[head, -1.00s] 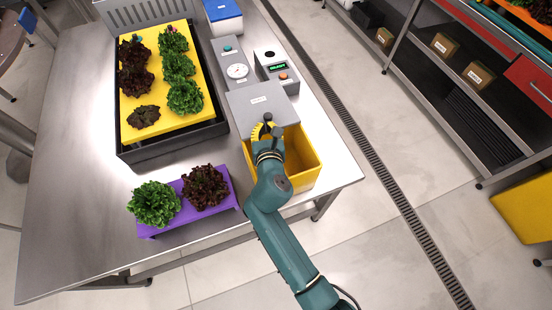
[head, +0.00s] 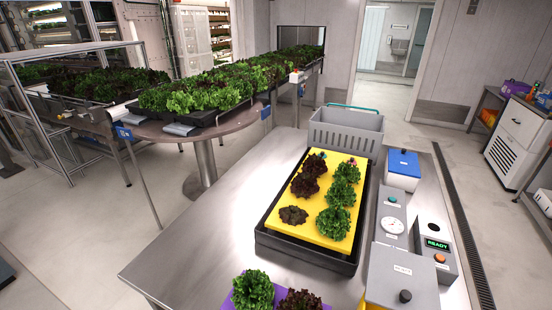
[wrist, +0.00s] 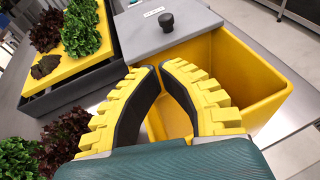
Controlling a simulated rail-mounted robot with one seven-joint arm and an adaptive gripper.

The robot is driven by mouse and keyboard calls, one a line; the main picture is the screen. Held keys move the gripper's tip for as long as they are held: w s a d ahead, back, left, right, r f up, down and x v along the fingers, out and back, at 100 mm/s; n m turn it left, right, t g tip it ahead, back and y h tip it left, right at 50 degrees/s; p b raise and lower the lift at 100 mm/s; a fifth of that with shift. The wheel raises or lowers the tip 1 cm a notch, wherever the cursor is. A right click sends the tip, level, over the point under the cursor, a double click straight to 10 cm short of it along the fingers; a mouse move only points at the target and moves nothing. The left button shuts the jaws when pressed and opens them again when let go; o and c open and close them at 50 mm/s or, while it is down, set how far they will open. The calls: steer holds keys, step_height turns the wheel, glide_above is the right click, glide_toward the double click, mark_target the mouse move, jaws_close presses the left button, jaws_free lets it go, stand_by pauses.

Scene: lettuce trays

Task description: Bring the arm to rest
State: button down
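My gripper (wrist: 161,68) shows only in the wrist view. Its two yellow toothed fingers with black inner pads curve together, with their tips almost meeting and nothing held between them. Beyond and below it is a yellow bin (wrist: 262,85), partly covered by a grey lid (wrist: 137,38) with a black knob (wrist: 166,21). The gripper is apart from the knob as far as I can see. In the head view, the grey lid (head: 402,270) and knob (head: 405,296) show at the bottom edge. My arm is out of that view.
A black tray (head: 305,259) with a yellow board (head: 326,227) of several lettuces stands on the steel table (head: 190,265). A purple holder (head: 228,302) with lettuces is in front. A grey crate (head: 345,137), blue-lidded box (head: 403,163), gauge unit (head: 392,226) and READY device (head: 433,245) are nearby.

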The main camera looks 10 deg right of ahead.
steer(key=w+a+r+m+t+y+p, duration=0.1)
steer(key=w+a+r+m+t+p, duration=0.15)
steer(key=r, duration=0.75)
steer(key=w+a+r+m+t+y+p, duration=0.1)
steer(key=w+a+r+m+t, duration=0.25)
steer(key=r, duration=0.75)
steer(key=w+a+r+m+t+p, duration=0.2)
steer(key=w+a+r, duration=0.1)
steer(key=r, duration=0.7)
steer(key=s+a+r+m+t+y, duration=0.2)
steer(key=a+r+m+y, duration=0.2)
steer(key=m, duration=0.5)
steer(key=s+a+r+m+t+y, duration=0.3)
steer(key=a+r+m+y, duration=0.2)
steer(key=r+m, duration=0.4)
steer(key=shift+a+p, duration=0.35)
steer(key=shift+a, duration=0.55)
